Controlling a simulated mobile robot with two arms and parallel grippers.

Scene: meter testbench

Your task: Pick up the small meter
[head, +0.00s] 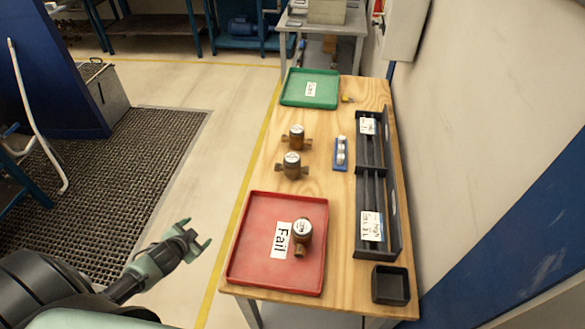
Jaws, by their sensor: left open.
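Three brown, bronze-like meters with pale round tops show in the head view. One meter (296,137) stands farthest back on the wooden table, and another meter (292,165) stands just in front of it. The third meter (302,232) sits in the red tray marked "Fail" (256,273). The back one looks slightly smaller, but I cannot tell sizes surely. My left gripper (198,246) is open and empty, left of the table over the floor, apart from every meter. My right gripper is not in view.
A green tray (291,98) lies at the table's far end. A blue holder with white round pieces (341,154), a long dark rack (391,205) and a small black box (390,285) stand along the right side. A wall borders the table's right.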

